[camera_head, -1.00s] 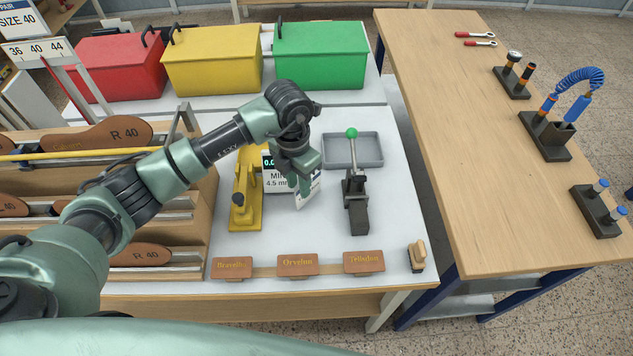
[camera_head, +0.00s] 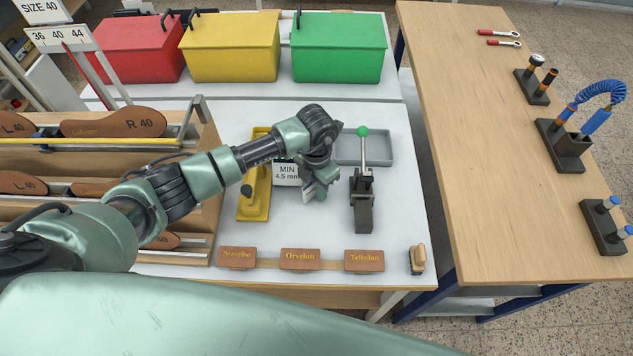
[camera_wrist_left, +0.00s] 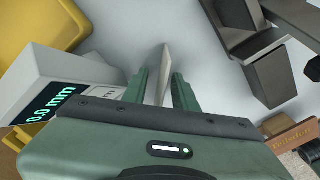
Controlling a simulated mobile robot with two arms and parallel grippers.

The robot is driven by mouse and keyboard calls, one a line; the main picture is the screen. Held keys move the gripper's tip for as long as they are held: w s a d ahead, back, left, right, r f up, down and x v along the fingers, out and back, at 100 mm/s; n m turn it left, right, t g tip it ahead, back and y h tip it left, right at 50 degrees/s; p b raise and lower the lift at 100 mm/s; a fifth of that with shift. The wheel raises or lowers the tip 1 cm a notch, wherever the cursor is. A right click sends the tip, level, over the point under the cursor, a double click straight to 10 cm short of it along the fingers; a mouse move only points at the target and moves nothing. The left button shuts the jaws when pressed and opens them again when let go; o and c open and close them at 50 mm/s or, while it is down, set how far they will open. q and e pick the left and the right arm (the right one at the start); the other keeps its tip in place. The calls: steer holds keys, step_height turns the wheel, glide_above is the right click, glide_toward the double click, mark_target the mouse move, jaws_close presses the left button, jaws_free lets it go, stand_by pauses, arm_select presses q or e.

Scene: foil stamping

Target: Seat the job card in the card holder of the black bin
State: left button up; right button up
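The white job card (camera_head: 308,193) stands tilted on the white table, partly hidden by my left gripper (camera_head: 322,189). In the left wrist view a thin pale card edge (camera_wrist_left: 162,72) lies between the two fingers of the left gripper (camera_wrist_left: 162,90). The fingers are apart, with a gap at least on the left side of the card; I cannot tell whether the right finger touches it. The black bin and its card holder do not show. My right gripper is out of view.
A gauge with a MIN 4.5 mm label (camera_head: 286,173) and a yellow tool (camera_head: 252,200) stand left of the gripper. A black press with green knob (camera_head: 363,212) stands right, a grey tray (camera_head: 378,150) behind. Red (camera_head: 130,50), yellow (camera_head: 232,50) and green (camera_head: 338,50) bins line the back.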

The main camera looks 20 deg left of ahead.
arm_select(q)
jaws_close()
steer(key=shift+r, duration=0.15)
